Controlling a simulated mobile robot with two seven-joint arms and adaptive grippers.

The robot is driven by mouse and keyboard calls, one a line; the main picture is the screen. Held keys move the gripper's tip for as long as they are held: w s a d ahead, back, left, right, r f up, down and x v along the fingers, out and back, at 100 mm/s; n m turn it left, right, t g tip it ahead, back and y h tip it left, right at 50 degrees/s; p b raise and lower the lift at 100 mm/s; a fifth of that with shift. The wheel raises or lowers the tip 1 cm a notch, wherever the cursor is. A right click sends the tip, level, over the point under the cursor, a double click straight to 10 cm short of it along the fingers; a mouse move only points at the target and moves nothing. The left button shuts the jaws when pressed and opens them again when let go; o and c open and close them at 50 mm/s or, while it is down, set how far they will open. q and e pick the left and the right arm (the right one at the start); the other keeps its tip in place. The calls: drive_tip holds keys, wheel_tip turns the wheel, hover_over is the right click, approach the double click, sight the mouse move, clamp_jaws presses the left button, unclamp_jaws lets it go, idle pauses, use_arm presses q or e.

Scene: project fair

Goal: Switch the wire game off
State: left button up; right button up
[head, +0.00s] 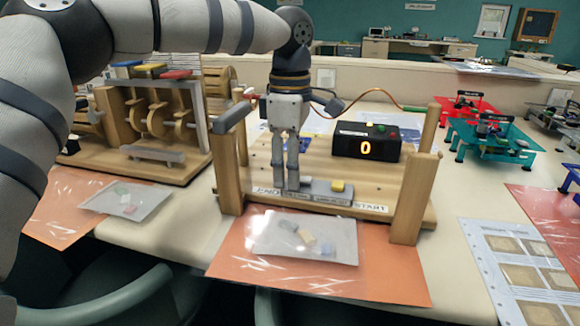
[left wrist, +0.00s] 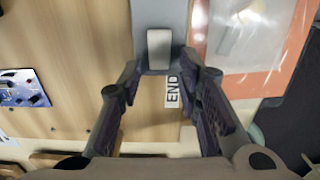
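In the left wrist view the grey plate (left wrist: 160,14) bears a pale grey switch (left wrist: 159,48), just ahead of my open, empty left fingers (left wrist: 160,66). Contact cannot be told. My right gripper is out of view.
A wooden cam machine (head: 150,130) stands left of the game. Plastic sleeves with small coloured pieces (head: 303,236) lie on orange sheets in front. Red and green stands (head: 492,138) stand to the right. Chairs (head: 130,290) are below the table edge.

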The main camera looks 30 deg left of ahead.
use_arm(q)
clamp_jaws()
drive_tip(key=shift+d+r+y+p, duration=0.25)
drive_tip(key=shift+r+y+p, duration=0.15)
drive_tip(key=shift+y, duration=0.4)
drive_tip(key=shift+w+d+f+g+y, duration=0.15)
drive_tip(key=shift+d+g+y, duration=0.1)
drive_tip(key=shift+y, duration=0.35)
drive_tip(key=shift+w+d+f+g+y, duration=0.1)
drive_tip(key=shift+g+y, duration=0.15)
drive_tip(key=shift+y, duration=0.35)
drive_tip(key=shift+s+r+y, duration=0.1)
drive_tip(key=shift+r+y, duration=0.05)
drive_tip(key=shift+y, duration=0.25)
drive_tip(key=shift+o, duration=1.9)
unclamp_jaws()
